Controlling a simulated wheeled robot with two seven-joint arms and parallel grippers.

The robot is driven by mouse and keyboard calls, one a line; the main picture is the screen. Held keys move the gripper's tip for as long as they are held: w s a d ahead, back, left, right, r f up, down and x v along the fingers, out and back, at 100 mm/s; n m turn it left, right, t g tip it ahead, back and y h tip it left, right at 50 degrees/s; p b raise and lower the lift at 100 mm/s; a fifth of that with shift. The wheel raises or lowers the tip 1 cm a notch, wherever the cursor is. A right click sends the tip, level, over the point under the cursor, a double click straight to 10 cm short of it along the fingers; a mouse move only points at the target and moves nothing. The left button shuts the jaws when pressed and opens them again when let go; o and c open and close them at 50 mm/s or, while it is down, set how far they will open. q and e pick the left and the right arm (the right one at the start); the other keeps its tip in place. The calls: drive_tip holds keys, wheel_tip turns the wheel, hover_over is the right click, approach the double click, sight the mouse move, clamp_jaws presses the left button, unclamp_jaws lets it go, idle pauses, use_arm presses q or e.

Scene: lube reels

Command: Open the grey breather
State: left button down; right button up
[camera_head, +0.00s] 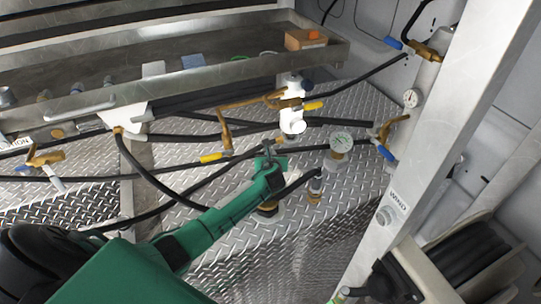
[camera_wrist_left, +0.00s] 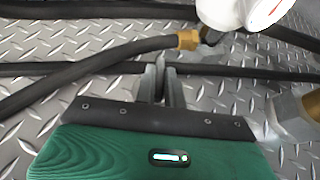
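My left gripper (camera_head: 269,162) reaches in from the lower left, low over the diamond-plate deck among the black hoses. In the left wrist view its two grey fingers (camera_wrist_left: 160,84) stand close together beside a black hose, with a narrow gap between them. A thin grey piece shows at that gap; I cannot tell whether it is held. I cannot make out for certain which fitting is the grey breather. A small dark-topped fitting with a brass base (camera_head: 315,184) stands to the right of the gripper. My right gripper is not in view.
A white filter body (camera_head: 292,118) with brass valves stands behind the gripper. A metal post (camera_head: 440,140) and hose reel (camera_head: 465,265) bound the right. A tray (camera_head: 165,85) spans the back.

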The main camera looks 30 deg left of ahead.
use_arm(q)
drive_tip(key=shift+d, duration=0.1)
drive_tip(key=shift+w+d+r+n+g+y, duration=0.1)
drive_tip(key=shift+w+n+g+y, duration=0.05)
drive_tip(key=shift+n+g+y, duration=1.55)
drive_tip(key=shift+n+y, duration=0.2)
drive_tip(key=shift+n, duration=0.3)
drive_tip(key=c, duration=1.5)
unclamp_jaws()
drive_tip(key=shift+d, duration=0.1)
